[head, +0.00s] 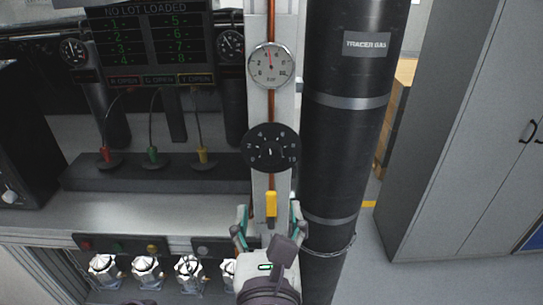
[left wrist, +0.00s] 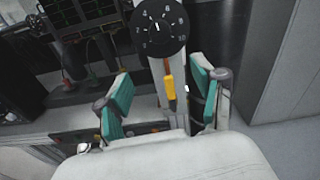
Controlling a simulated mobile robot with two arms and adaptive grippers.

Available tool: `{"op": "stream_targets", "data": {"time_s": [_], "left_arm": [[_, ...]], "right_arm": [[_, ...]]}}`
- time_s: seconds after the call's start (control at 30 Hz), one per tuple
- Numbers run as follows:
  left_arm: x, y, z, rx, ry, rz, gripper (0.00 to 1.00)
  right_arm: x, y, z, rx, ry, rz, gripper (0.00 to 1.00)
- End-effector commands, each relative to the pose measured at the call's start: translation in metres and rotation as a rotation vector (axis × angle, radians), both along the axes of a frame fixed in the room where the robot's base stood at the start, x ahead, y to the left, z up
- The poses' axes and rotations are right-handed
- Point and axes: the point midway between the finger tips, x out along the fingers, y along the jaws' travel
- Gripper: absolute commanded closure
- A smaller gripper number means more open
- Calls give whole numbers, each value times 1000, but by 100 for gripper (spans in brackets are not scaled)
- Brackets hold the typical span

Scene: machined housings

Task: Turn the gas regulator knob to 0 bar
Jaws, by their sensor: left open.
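The gas regulator knob (head: 271,148) is a black round dial with white numbers, mounted on a pale vertical panel. It also shows at the top of the left wrist view (left wrist: 159,27). A round white pressure gauge (head: 271,66) sits above it, its red needle pointing near straight up. A yellow lever (head: 271,204) is on the pipe below the knob. My left gripper (head: 269,212) is open below the knob, its teal-padded fingers either side of the yellow lever in the picture. It does not touch the knob. My right gripper is not in view.
A black tracer gas cylinder (head: 345,130) stands just right of the panel. A bench at left holds a display (head: 150,45) and red, green and yellow plugs on a dark block (head: 150,172). Several metal housings (head: 145,270) sit at lower left. A grey cabinet (head: 460,130) stands at right.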

Motion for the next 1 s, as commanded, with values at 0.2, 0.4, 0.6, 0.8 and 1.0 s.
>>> {"op": "stream_targets", "data": {"time_s": [0.2, 0.4, 0.6, 0.8, 1.0], "left_arm": [[2, -4, 10, 110, -61, -5, 32], [32, -2, 12, 112, -64, 1, 32], [61, -6, 10, 108, -65, -13, 32], [79, -3, 10, 107, -62, -5, 32], [113, -2, 13, 104, -51, 1, 32]], "right_arm": [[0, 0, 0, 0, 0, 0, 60], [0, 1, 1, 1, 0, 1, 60], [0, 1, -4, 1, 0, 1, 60], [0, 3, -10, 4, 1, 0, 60], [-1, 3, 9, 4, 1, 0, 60]]}}
